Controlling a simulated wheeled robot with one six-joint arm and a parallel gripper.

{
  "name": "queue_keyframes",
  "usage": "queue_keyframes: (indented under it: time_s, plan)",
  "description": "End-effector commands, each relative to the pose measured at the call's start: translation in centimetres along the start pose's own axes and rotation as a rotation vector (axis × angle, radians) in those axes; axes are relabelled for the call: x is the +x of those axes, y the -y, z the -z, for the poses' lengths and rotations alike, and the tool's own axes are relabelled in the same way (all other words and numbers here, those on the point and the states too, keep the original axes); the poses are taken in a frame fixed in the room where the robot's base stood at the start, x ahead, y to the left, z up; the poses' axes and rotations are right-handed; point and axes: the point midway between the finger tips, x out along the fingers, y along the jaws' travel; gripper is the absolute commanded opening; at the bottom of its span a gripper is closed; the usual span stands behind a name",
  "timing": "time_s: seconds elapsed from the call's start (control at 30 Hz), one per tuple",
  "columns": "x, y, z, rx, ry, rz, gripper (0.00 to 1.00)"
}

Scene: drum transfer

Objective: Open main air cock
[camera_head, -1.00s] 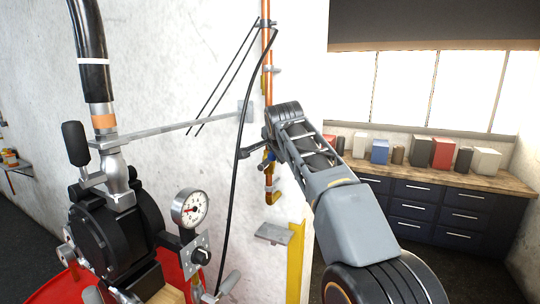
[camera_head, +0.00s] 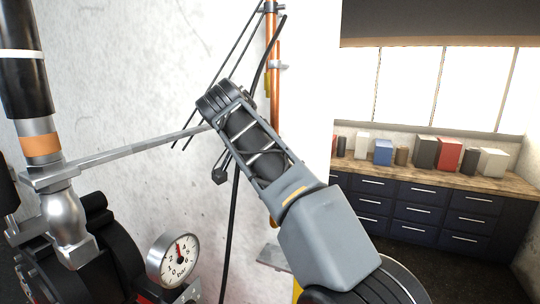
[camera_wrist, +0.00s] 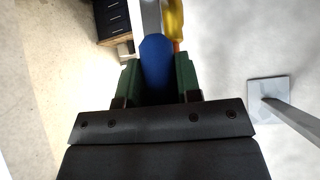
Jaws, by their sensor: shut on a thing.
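The main air cock shows in the wrist view as a blue lever handle (camera_wrist: 156,65) with a grey metal strip running on from its far end. A yellow-orange fitting (camera_wrist: 174,22) is beside that strip. My gripper (camera_wrist: 158,80) has its two green fingers on either side of the blue handle and is shut on it. In the head view my arm hides the cock and the gripper's fingers. The copper pipe (camera_head: 274,50) on the wall shows above my arm. How far the lever is turned cannot be told.
A metal bar (camera_head: 130,150) reaches from the wall towards the pump hose (camera_head: 22,75); its wall plate (camera_wrist: 268,90) is right of my gripper. A black cable (camera_head: 236,225) hangs close by. A pressure gauge (camera_head: 172,258) is lower left. A drawer bench (camera_head: 430,200) stands far right.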

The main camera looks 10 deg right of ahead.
Motion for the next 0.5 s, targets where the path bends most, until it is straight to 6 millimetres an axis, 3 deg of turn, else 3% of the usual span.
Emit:
queue_keyframes:
  time_s: [0.5]
  plan:
    - [0.26,0.34,-0.26,-0.038,-0.003,-0.035,0.0]
